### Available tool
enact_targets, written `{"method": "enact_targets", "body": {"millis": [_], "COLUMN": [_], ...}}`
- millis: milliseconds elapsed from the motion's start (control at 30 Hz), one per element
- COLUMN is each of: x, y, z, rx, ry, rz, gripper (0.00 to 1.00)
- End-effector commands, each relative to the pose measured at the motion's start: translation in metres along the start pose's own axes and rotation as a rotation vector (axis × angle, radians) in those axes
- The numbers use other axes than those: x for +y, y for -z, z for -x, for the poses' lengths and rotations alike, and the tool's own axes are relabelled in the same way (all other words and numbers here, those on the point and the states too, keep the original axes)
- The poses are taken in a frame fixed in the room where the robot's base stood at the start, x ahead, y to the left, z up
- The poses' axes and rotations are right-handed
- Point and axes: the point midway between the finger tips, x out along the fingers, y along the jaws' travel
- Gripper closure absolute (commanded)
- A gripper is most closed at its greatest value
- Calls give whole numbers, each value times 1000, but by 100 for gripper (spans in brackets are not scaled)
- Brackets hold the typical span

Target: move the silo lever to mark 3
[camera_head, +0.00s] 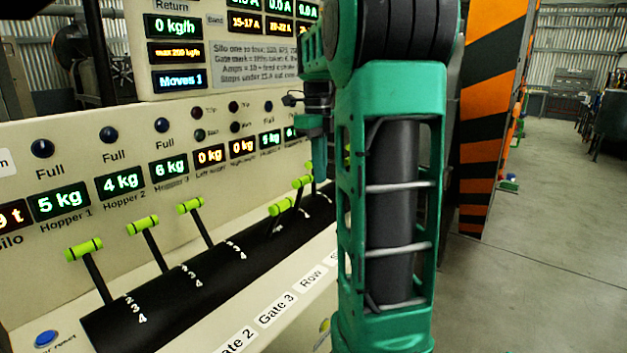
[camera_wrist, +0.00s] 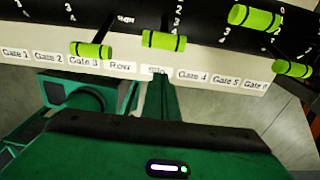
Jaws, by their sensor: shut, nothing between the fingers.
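The silo lever's lime-green handle (camera_wrist: 164,40) stands just above the partly covered Silo label (camera_wrist: 156,70) in the wrist view. In the head view it appears to be the handle (camera_head: 303,182) right of the Row handle. Numbers 2, 3 and 4 run along the black strip beside it; I cannot tell which mark the lever is at. My gripper (camera_wrist: 158,76) is shut and empty, its tips over the Silo label, seemingly apart from the handle. In the head view my gripper (camera_head: 318,165) is by the right-hand levers, partly hidden by my arm.
The Row handle (camera_wrist: 90,50) is to the left, with two gate handles (camera_wrist: 255,18) (camera_wrist: 293,68) to the right. Left gate levers (camera_head: 84,249) line the black strip (camera_head: 130,325). An orange-black striped panel (camera_head: 490,110) stands right; open floor (camera_head: 550,230) lies beyond.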

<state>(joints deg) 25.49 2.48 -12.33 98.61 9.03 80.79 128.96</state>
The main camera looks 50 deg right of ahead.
Motion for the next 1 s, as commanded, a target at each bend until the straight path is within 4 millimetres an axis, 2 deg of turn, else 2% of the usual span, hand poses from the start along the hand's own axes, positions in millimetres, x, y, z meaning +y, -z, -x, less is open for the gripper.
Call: {"method": "enact_targets", "body": {"millis": [200, 400, 633, 1000], "x": [2, 2, 2, 2], "y": [-16, -25, -29, -29], "z": [35, 59, 72, 75], "rx": [1, 1, 0, 1], "ry": [-1, -2, -2, -3], "rz": [4, 6, 5, 6], "gripper": [100, 100, 100, 100]}}
